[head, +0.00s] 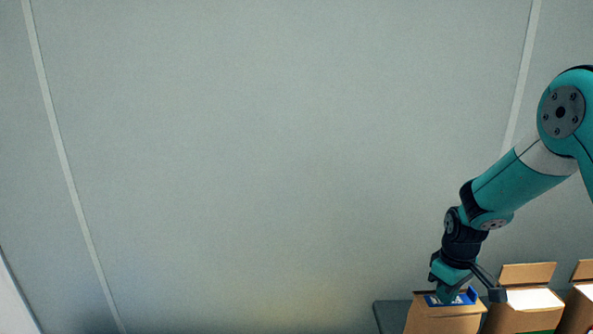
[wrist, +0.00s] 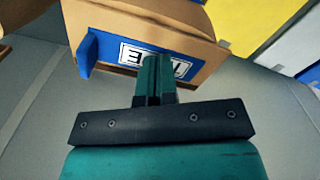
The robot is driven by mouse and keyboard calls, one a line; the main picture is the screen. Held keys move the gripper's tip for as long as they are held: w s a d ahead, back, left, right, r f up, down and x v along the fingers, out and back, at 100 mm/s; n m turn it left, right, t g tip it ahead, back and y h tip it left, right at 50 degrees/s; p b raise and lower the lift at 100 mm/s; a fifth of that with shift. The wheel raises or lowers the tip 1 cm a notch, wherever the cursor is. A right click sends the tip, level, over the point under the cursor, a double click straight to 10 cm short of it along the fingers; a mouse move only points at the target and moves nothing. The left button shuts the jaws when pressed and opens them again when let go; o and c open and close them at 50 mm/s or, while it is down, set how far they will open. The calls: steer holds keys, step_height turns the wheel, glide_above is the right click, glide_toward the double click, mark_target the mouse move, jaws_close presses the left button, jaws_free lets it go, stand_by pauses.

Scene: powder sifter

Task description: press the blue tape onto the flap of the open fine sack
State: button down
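The blue tape (head: 432,300) lies along the top of the leftmost brown sack (head: 440,321). In the wrist view the tape (wrist: 107,45) lies flat on the brown flap, with a white label in dark letters and a raised blue tab at its left end. My gripper (wrist: 155,62) has its two teal fingers together, with nothing seen between them. Its tips are at the label and hide part of it; whether they touch cannot be told. In the head view my gripper (head: 447,297) points down over the tape.
A second brown sack (head: 524,320) with its flap raised and pale inside stands just right. A third (head: 580,312) is cut off by the right edge. A grey-green surface (head: 390,315) shows left of the sacks. Yellow and white panels (wrist: 245,22) show in the wrist view.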

step_height(320, 180, up, 8)
steer(key=p, duration=0.6)
stand_by(0.4)
steer(key=s+a+r+y+b, duration=0.2)
steer(key=s+a+r+b, duration=0.3)
steer(key=s+a+r, duration=0.45)
steer(key=s+a+b, duration=0.1)
steer(key=s+a, duration=0.2)
steer(key=s, duration=0.3)
steer(key=s+a+y+b, duration=0.1)
steer(key=s+a, duration=0.2)
steer(key=s, duration=0.3)
steer(key=s+a+n+y+b, duration=0.1)
steer(key=s+a+b, duration=0.1)
steer(key=s, duration=0.5)
steer(key=shift+a+r, duration=0.35)
steer(key=shift+a, duration=0.15)
steer(key=shift+d, duration=0.1)
